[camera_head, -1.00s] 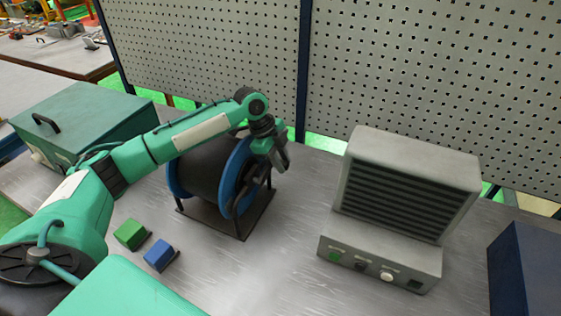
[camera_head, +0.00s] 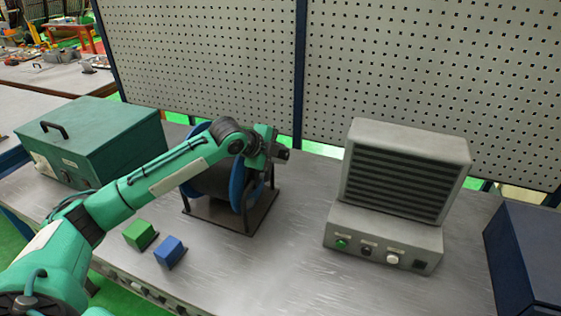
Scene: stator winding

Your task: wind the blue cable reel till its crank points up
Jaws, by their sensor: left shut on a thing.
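The blue cable reel (camera_head: 238,187) stands on a dark frame on the grey bench, left of the picture's middle. It has blue rims and a dark drum. My left arm reaches across its top from the left and covers much of it. My left gripper (camera_head: 279,155) is at the upper right side of the reel, shut on the crank. The crank itself is mostly hidden by the gripper, so its exact direction is hard to see. My right gripper is not in view.
A green case (camera_head: 110,140) with a black handle stands at the back left. A green block (camera_head: 140,234) and a blue block (camera_head: 170,251) lie in front of the reel. A grey vented unit (camera_head: 400,180) stands to the right, a dark blue box (camera_head: 525,255) farther right.

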